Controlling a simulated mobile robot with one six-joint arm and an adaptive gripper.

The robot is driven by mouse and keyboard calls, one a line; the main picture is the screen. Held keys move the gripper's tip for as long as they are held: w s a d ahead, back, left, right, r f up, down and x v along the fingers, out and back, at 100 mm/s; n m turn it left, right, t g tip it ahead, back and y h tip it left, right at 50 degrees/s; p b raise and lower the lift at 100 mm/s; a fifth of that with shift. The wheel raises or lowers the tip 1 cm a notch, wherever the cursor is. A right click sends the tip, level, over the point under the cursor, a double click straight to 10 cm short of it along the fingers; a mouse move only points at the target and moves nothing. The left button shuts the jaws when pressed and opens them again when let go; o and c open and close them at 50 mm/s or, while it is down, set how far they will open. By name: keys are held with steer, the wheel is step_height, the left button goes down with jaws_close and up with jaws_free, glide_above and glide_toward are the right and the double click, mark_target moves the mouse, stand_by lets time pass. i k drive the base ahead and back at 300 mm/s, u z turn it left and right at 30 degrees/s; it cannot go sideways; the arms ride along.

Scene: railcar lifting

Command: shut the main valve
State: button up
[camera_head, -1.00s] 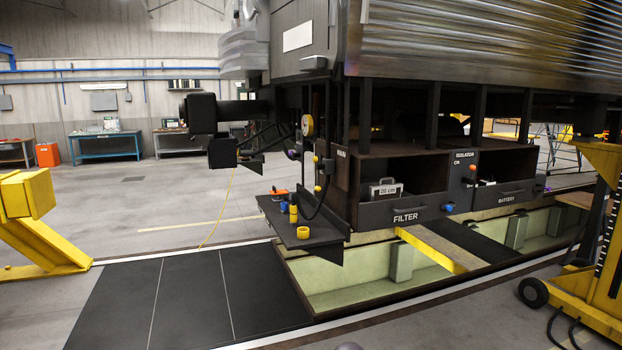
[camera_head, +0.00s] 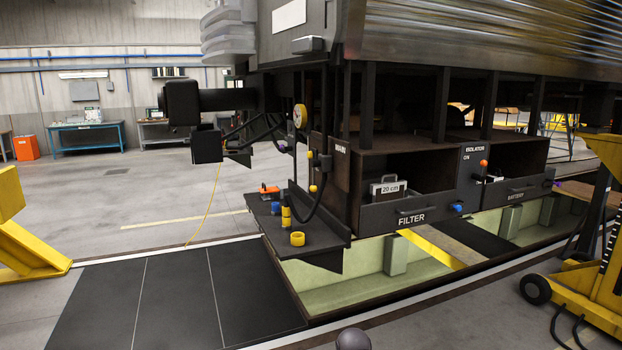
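A dark panel labelled MAIN (camera_head: 341,172) hangs under the railcar, left of the FILTER box. Dark fittings (camera_head: 322,161) and a small yellow knob (camera_head: 313,188) sit on its left side. A dark hose curves down from there. A round yellow-rimmed gauge (camera_head: 300,116) stands above left of the panel. The fittings are too small to tell which is the valve handle or how it is set.
A dark shelf (camera_head: 310,236) with yellow, blue and orange parts juts out below the panel. The FILTER box (camera_head: 375,216) and ISOLATOR panel (camera_head: 471,185) are to the right, above an open pit (camera_head: 340,280). A yellow lifting jack (camera_head: 590,290) stands right. Dark floor plates (camera_head: 180,295) lie clear.

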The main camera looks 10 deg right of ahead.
mark_target(314, 177)
steer(key=u, duration=0.2)
steer(key=i, duration=1.05)
steer(key=z, duration=0.3)
